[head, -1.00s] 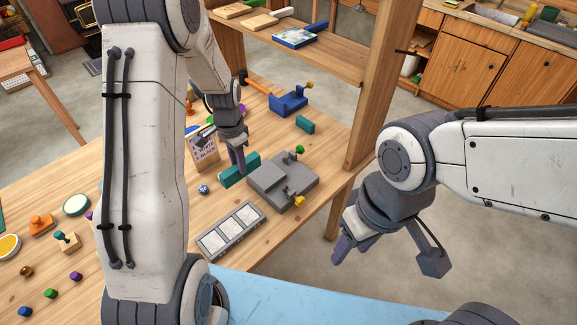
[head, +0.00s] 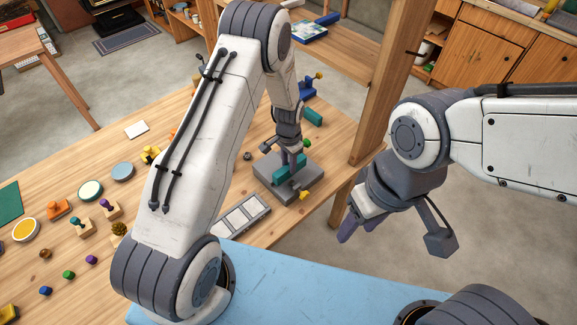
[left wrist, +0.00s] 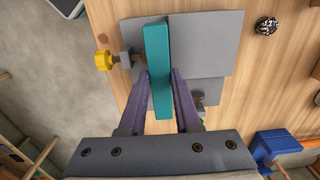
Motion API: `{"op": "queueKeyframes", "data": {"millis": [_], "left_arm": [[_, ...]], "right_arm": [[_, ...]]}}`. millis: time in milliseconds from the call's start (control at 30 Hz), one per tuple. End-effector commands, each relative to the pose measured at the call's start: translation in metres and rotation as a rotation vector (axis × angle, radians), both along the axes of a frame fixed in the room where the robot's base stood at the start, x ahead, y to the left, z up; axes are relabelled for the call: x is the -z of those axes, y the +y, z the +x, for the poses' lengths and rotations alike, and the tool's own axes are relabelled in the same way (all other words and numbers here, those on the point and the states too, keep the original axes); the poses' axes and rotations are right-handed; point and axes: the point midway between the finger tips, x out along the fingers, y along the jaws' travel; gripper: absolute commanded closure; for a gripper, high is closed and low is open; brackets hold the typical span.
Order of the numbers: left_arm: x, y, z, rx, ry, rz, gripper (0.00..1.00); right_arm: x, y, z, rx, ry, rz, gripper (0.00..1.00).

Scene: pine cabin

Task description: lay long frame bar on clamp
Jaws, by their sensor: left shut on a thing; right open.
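The long teal frame bar (head: 287,174) is held in my left gripper (head: 291,163), which is shut on it. The bar is over the grey clamp (head: 264,164), lying lengthwise across it in the left wrist view (left wrist: 156,60). Whether it touches the clamp's surface I cannot tell. The clamp has a green knob (head: 307,143) and a yellow knob (head: 304,195); in the wrist view the yellow knob (left wrist: 103,61) and its screw are left of the bar. My right gripper (head: 358,227) is open and empty, off the table at right.
A grey frame with pale panes (head: 242,215) lies in front of the clamp. A short teal block (head: 313,117) and a blue clamp (head: 309,92) are behind it. A wooden post (head: 388,85) stands to the right. Several small knobs and dishes are at left.

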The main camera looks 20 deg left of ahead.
Motion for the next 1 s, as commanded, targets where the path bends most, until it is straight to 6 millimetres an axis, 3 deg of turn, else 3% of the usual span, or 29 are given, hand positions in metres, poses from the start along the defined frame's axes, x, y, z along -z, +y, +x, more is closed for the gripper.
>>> {"op": "queueKeyframes", "data": {"millis": [200,600,633,700,1000], "left_arm": [[0.025,0.001,-0.001,0.000,0.002,0.000,1.00],[0.033,0.001,0.000,0.001,0.001,0.001,1.00],[0.031,0.001,0.000,0.001,0.001,0.001,0.57],[0.031,0.001,-0.001,0.001,0.001,0.001,0.39],[0.030,0.001,0.000,0.001,0.001,0.001,0.39]], "right_arm": [[-0.016,0.000,0.000,-0.002,0.000,0.000,0.50],[-0.011,0.000,0.000,-0.002,0.000,0.000,0.50],[-0.012,0.000,0.000,-0.002,0.000,0.000,0.50],[-0.013,0.000,0.000,-0.002,0.000,0.000,0.50],[-0.014,0.000,0.000,-0.002,0.000,0.000,0.50]]}}
